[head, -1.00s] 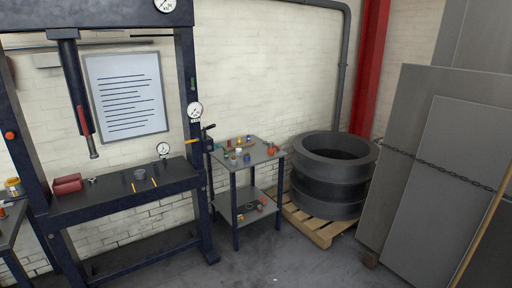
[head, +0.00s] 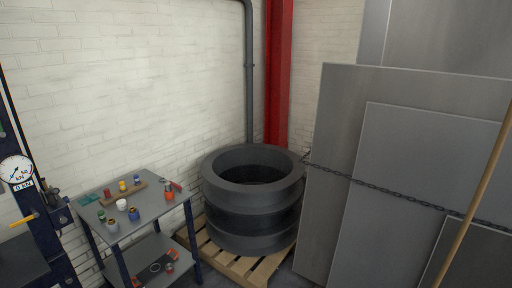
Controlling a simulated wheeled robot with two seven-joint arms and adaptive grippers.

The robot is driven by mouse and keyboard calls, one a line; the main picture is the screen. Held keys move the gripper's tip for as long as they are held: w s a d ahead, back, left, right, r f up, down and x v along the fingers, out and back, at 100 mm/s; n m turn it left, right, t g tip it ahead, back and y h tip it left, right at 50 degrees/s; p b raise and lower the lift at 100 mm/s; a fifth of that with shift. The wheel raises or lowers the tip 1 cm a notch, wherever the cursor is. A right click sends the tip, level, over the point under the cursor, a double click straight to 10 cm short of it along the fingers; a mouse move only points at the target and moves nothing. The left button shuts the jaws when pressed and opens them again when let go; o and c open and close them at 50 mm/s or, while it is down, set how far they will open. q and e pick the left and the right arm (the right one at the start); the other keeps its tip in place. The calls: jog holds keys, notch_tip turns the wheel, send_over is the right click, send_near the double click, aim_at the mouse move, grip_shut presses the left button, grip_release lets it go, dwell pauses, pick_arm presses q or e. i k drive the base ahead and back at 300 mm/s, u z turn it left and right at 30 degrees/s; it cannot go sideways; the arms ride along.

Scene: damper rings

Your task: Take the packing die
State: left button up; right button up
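I cannot single out the packing die for certain. Several small parts stand on the top of a grey side table (head: 157,212) at the lower left. Among them are a white cup-like piece (head: 122,204), a blue one (head: 134,214), a grey one (head: 112,226) and an orange-red one (head: 169,195). A wooden strip (head: 125,193) on the table carries a few small coloured pieces. On the lower shelf lie a dark flat item (head: 154,268) and a small reddish piece (head: 169,267). Neither of my grippers is in view.
A stack of large black rings (head: 252,232) stands on a wooden pallet (head: 272,272) right of the table. Grey metal sheets (head: 335,150) with a chain (head: 400,199) lean at the right. The press with its gauge (head: 17,170) is at the left edge.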

aim_at(170, 196)
jog(key=u, duration=0.1)
jog(key=i, duration=1.95)
jog(key=u, duration=1.15)
jog(key=i, duration=1.35)
jog(key=u, duration=0.65)
